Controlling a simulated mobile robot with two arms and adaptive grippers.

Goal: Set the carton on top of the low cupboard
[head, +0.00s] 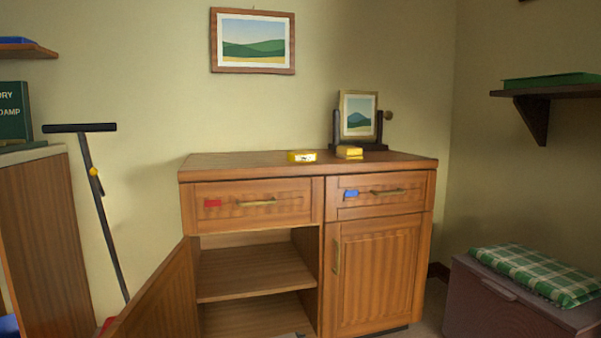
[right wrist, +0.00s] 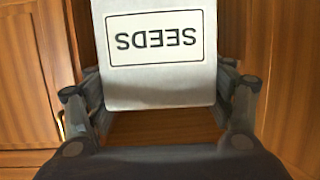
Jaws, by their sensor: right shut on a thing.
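The low cupboard (head: 325,178) stands against the wall in the head view. It is wooden, with two drawers across the front. Its left door (head: 160,295) hangs open on bare shelves; its right door (head: 375,275) is shut. The carton (right wrist: 160,80) is pale with a black-framed label reading SEEDS, upside down in the right wrist view. My right gripper (right wrist: 160,92) is shut on it, a finger at each side. Wooden panels show behind the carton. My left gripper is in neither view.
The cupboard top holds a yellow container (head: 302,156), a yellow block (head: 349,152) and a picture in a dark stand (head: 358,115). Its left part is clear. A dark chest (head: 510,305) with a checked cushion (head: 535,272) stands right. A T-handled pole (head: 100,210) leans left.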

